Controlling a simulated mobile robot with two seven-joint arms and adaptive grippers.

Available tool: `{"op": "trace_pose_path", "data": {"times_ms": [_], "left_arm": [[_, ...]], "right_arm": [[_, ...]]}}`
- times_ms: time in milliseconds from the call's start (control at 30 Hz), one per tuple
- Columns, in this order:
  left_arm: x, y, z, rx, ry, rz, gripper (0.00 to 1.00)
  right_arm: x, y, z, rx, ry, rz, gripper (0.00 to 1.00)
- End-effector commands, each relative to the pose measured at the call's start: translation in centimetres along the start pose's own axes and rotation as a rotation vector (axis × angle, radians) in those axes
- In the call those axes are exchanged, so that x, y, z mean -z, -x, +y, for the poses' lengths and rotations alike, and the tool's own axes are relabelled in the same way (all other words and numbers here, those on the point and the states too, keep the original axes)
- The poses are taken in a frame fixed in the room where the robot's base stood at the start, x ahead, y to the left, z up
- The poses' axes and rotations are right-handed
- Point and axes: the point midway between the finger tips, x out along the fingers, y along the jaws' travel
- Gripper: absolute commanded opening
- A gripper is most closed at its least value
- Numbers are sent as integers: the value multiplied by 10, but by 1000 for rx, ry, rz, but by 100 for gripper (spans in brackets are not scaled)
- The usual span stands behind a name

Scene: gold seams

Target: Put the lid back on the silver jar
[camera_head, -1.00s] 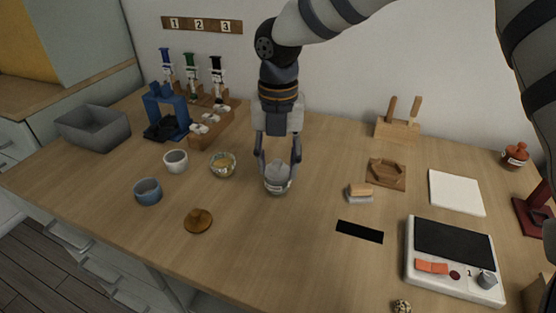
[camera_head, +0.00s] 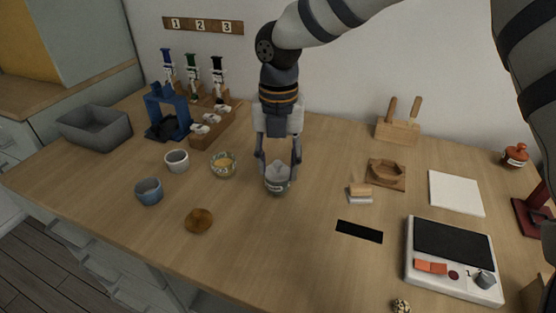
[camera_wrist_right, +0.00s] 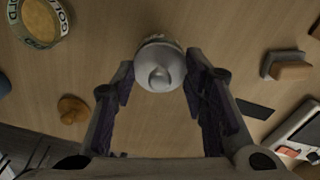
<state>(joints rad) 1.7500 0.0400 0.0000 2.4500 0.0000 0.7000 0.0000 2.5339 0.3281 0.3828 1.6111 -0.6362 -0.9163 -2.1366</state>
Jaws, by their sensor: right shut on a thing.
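The silver jar (camera_head: 277,187) stands upright on the wooden table, near the middle, with a pale label band on its front. The domed grey lid (camera_head: 277,171) with a small knob is at the jar's mouth; whether it is fully seated I cannot tell. My right gripper (camera_head: 278,160) comes down from above, its fingers on either side of the lid and shut on it. In the right wrist view the lid (camera_wrist_right: 160,68) is between the two fingertips and hides most of the jar. My left gripper is not in view.
To the right are a small brush-like block (camera_head: 360,192) and a scale (camera_head: 453,259). The table in front of the jar is clear.

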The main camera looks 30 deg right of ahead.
Motion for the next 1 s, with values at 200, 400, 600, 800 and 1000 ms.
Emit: {"op": "trace_pose_path", "data": {"times_ms": [200, 400, 600, 800, 1000], "left_arm": [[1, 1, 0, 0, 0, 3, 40], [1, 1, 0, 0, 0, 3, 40], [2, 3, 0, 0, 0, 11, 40], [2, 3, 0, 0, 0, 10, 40], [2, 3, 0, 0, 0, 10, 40]], "right_arm": [[0, -1, 0, -1, 0, -2, 29], [0, -1, 0, -1, 0, -1, 29], [0, 0, 0, -2, 0, -3, 29], [0, -1, 0, -1, 0, -2, 29], [0, -1, 0, -1, 0, -2, 54]]}}
